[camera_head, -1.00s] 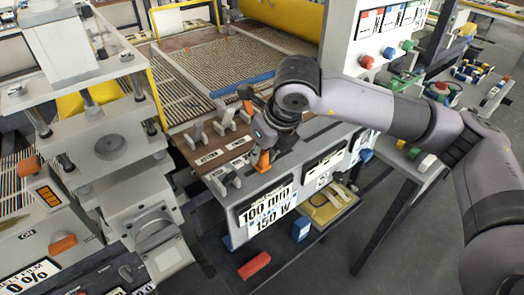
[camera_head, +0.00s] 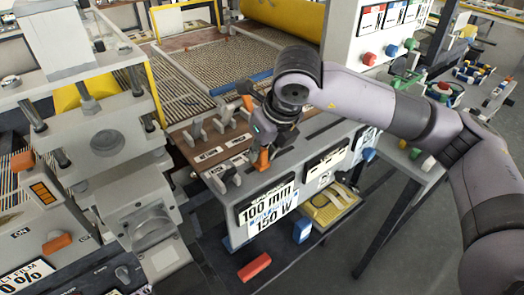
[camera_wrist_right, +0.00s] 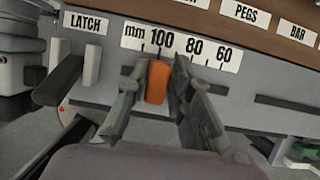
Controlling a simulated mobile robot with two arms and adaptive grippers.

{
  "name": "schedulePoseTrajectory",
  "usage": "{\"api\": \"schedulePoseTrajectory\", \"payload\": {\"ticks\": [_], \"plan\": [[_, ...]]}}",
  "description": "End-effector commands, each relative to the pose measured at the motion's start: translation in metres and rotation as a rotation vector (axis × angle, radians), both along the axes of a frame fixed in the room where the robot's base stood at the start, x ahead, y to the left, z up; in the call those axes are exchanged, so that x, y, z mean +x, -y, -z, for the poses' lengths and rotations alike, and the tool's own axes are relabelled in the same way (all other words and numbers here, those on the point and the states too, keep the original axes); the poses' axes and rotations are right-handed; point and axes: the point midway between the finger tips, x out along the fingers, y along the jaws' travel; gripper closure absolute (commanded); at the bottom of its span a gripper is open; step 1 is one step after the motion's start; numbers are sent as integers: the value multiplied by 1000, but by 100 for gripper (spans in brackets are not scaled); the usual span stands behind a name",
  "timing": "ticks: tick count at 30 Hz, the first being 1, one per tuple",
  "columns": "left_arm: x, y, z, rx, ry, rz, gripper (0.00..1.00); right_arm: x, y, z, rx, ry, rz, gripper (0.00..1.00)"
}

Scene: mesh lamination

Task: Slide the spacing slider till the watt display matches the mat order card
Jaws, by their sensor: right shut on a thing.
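The orange spacing slider (camera_head: 262,159) is on the front edge of the machine bench. My right gripper (camera_head: 264,146) is shut on it from above. In the right wrist view the orange slider (camera_wrist_right: 157,82) stands between the two fingers, just under the 100 mark of the mm scale (camera_wrist_right: 188,47), which also shows 80 and 60. The watt display (camera_head: 271,222) on the front panel reads 150 W, under a 100 mm reading (camera_head: 266,206). Cards stand on the panel to the right, too small to read, so I cannot tell which is the mat order card. My left gripper is out of view.
A grey latch lever (camera_wrist_right: 91,64) stands left of the slider. Several grey levers (camera_head: 228,118) stand on the brown board behind. A wire mesh (camera_head: 232,62) lies farther back. A red block (camera_head: 254,266) and a yellow pad (camera_head: 328,206) lie on the shelf below.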

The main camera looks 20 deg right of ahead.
Motion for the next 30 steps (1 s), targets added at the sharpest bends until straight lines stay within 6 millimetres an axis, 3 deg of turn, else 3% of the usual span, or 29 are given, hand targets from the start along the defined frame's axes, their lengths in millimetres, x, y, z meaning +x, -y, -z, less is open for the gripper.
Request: {"api": "schedulePoseTrajectory", "payload": {"ticks": [1,2,8,20,30], "plan": [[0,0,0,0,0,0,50,0,0,-1,3,1,2,100],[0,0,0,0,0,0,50,0,0,-1,3,1,2,78],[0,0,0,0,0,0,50,0,0,-1,1,2,2,65],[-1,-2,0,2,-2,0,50,-2,1,-9,1,3,1,65],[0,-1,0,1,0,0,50,-26,10,-71,2,6,1,65]]}}
